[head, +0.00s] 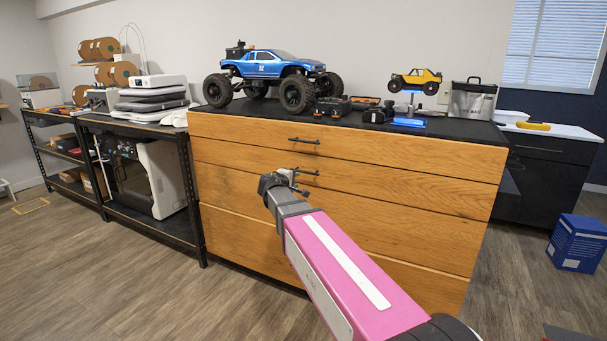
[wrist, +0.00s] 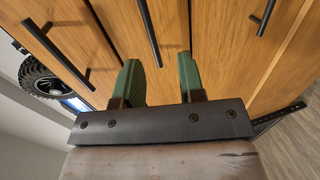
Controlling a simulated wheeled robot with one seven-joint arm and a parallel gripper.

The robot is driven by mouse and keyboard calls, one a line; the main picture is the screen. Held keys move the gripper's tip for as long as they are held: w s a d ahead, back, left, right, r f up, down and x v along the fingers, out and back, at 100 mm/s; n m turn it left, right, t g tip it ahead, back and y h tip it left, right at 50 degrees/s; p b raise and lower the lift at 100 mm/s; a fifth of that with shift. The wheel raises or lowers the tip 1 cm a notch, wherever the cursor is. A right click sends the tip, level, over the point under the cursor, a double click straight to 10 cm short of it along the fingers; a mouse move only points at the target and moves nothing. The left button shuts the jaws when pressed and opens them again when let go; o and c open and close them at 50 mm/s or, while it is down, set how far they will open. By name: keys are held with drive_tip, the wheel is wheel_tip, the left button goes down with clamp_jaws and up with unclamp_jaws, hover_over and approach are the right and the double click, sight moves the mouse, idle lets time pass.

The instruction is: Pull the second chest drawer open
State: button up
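The wooden chest (head: 400,215) has several drawers, all looking shut. The second drawer (head: 400,190) has a dark bar handle (head: 312,173), partly covered by my gripper (head: 287,181) in the head view. In the wrist view, my gripper (wrist: 159,72) shows two green fingers spread apart with nothing held. The second drawer's handle (wrist: 150,34) points down towards the gap between the fingertips, its near end between them in the picture. Contact with the fingers is not visible.
The top drawer's handle (head: 304,141) is above; another drawer handle (wrist: 265,16) shows at the right in the wrist view. A blue truck (head: 266,75) and a yellow crawler (head: 415,80) stand on the chest. A black shelf rack (head: 188,190) stands left. Floor (head: 130,290) in front is clear.

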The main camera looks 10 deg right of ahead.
sight(303, 172)
drive_tip(key=shift+t, duration=0.3)
drive_tip(key=x, duration=0.7)
drive_tip(key=r+x, duration=0.1)
drive_tip(key=x, duration=0.2)
drive_tip(key=shift+w, duration=0.6)
clamp_jaws()
